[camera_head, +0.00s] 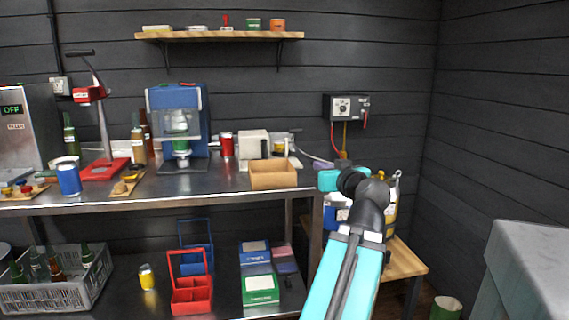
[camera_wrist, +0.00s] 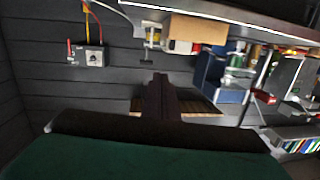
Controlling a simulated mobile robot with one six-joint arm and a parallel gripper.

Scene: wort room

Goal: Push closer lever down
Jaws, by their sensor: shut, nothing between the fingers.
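The closer is a red bench capper (camera_head: 90,94) with a grey post on a red base (camera_head: 104,169), at the left of the steel bench. Its lever (camera_head: 92,67) is raised and ends in a black handle (camera_head: 79,52) near the wall. My gripper (camera_wrist: 160,80) shows in the wrist view as dark fingers close together, shut and empty. In the head view my arm reaches up at the right, well apart from the closer; the fingers are hidden there. The wrist view is turned over, and I cannot make out the lever in it.
A blue machine (camera_head: 178,125) and a cardboard box (camera_head: 273,174) stand on the bench between the closer and my arm. A blue-and-white can (camera_head: 68,179) is left of the closer's base. A shelf (camera_head: 220,36) hangs above. A grey block (camera_head: 530,265) is at the right.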

